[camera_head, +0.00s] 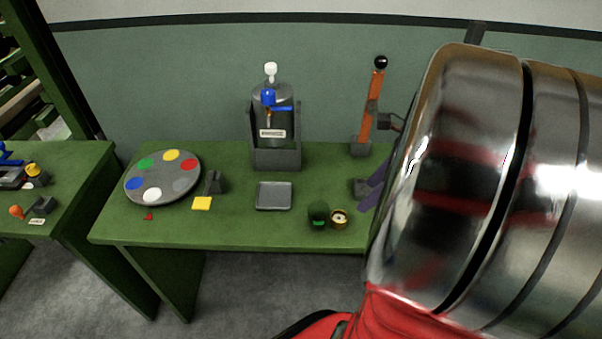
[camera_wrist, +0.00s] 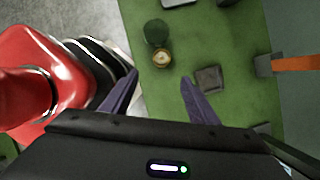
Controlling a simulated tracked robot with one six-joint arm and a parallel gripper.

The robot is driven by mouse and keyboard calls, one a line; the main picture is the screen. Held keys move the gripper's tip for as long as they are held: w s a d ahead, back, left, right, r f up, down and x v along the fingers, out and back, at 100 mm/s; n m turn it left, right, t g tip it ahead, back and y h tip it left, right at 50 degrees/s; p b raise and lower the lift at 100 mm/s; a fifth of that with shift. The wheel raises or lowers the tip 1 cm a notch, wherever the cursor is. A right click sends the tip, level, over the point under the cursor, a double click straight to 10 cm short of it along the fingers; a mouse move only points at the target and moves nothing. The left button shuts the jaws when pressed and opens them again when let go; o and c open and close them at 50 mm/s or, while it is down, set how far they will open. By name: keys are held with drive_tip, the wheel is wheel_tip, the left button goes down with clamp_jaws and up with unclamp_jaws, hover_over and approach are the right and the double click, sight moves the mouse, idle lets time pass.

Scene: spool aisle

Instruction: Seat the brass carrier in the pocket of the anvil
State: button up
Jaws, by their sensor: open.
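The brass carrier (camera_head: 339,219) is a small round brass piece with a pale centre, standing on the green bench near its front edge. It also shows in the wrist view (camera_wrist: 162,59), just beyond the gap between my fingertips. A dark grey block (camera_head: 360,187), which looks like the anvil, sits on the bench below the orange lever; the wrist view shows it (camera_wrist: 208,79) to the right of the carrier. Its pocket cannot be made out clearly. My gripper (camera_wrist: 160,77) has two purple fingers spread apart with nothing between them. In the head view my arm hides part of the gripper.
A dark green cylinder (camera_head: 318,215) stands right beside the carrier. An orange lever (camera_head: 372,105) rises at the back.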

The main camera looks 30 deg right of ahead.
approach(338, 218)
drive_tip(key=shift+a+f, duration=0.15)
drive_tip(key=shift+f, duration=0.4)
drive_tip(key=shift+a+f, duration=0.15)
drive_tip(key=shift+f, duration=0.4)
drive_tip(key=shift+w+f, duration=0.1)
drive_tip(key=shift+w+x, duration=0.1)
drive_tip(key=shift+x, duration=1.15)
drive_tip(key=shift+w+x, duration=0.15)
drive_tip(key=shift+x, duration=1.15)
drive_tip(key=c, duration=1.1)
drive_tip(key=shift+c, duration=0.2)
wheel_tip(338, 218, up, 10)
